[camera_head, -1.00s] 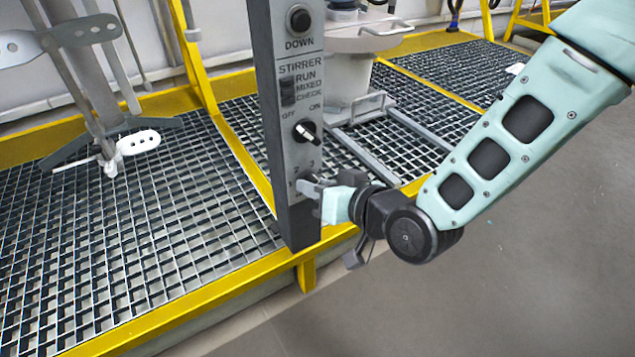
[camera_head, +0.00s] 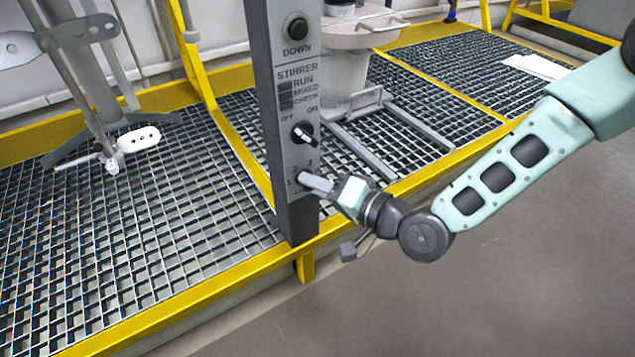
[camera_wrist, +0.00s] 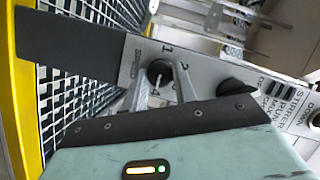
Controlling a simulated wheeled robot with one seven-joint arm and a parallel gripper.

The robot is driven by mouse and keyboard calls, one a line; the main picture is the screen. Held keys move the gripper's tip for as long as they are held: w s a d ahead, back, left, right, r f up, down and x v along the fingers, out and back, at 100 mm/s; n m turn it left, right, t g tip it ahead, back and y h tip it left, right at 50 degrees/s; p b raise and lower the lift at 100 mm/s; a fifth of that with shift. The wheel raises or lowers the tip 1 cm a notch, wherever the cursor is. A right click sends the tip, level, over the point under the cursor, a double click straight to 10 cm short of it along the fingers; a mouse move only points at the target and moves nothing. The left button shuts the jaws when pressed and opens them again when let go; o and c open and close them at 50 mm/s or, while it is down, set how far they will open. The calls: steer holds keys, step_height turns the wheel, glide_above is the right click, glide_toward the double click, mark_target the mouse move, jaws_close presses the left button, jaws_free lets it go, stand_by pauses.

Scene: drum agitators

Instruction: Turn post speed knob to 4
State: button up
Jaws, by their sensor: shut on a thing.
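The grey control post (camera_head: 285,130) stands upright at the platform's edge. Its speed knob (camera_wrist: 158,72) is black and round, low on the panel, and shows in the wrist view between my fingers, with numbers around it and the word SPEED beside it. My gripper (camera_head: 308,182) is at this knob, its fingers shut on it from the right. In the head view my fingers hide the knob. The wrist view shows the gripper (camera_wrist: 160,85) tilted against the panel. I cannot clearly read which number the knob points to.
Above the speed knob is the OFF/ON knob (camera_head: 303,133), with the STIRRER lights and the DOWN button (camera_head: 297,27) higher up. A yellow-edged grating platform (camera_head: 180,210) lies behind the post. A grey stand (camera_head: 345,70) is behind it. Open floor (camera_head: 480,300) lies at front right.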

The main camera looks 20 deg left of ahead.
stand_by(0.5)
steer(key=o, duration=1)
steer(key=shift+c, duration=0.2)
steer(key=p+v, duration=0.5)
steer(key=v, duration=1.2)
steer(key=shift+s+p, duration=0.15)
steer(key=shift+p, duration=0.25)
steer(key=shift+d+f, duration=0.15)
